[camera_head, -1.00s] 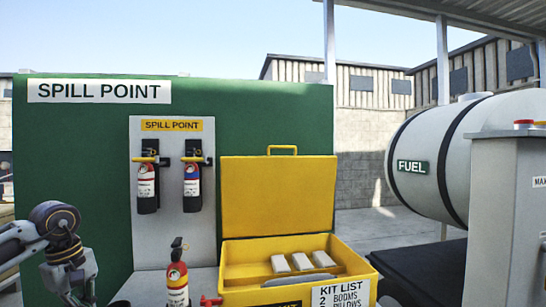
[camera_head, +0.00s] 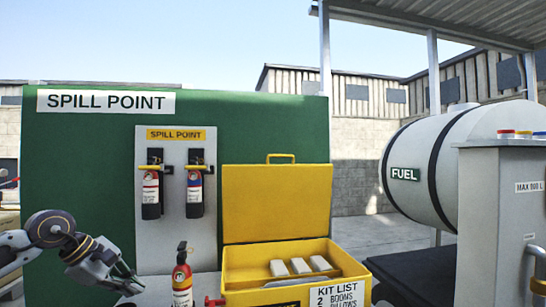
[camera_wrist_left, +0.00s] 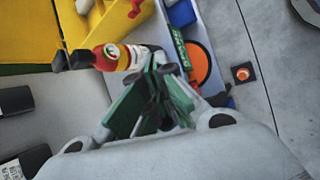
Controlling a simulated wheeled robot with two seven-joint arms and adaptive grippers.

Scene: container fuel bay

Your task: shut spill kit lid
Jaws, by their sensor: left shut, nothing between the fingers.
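The yellow spill kit box (camera_head: 240,296) stands low right of centre in the head view. Its lid (camera_head: 277,203) is open and upright at the back, with a handle on its top edge. Pale blocks (camera_head: 298,266) lie inside. My left gripper (camera_head: 137,288) is at the lower left in the head view, left of the box and below lid height. It is shut and empty. In the left wrist view the shut fingers (camera_wrist_left: 160,80) are beside a red extinguisher (camera_wrist_left: 112,58), with yellow box parts (camera_wrist_left: 92,20) beyond. My right gripper is not in view.
A standing extinguisher (camera_head: 182,281) is between my left gripper and the box. Two more extinguishers (camera_head: 151,193) hang on the grey panel (camera_head: 174,240) behind. A fuel tank (camera_head: 430,165) and a grey cabinet (camera_head: 490,230) are at the right. Air above the box is clear.

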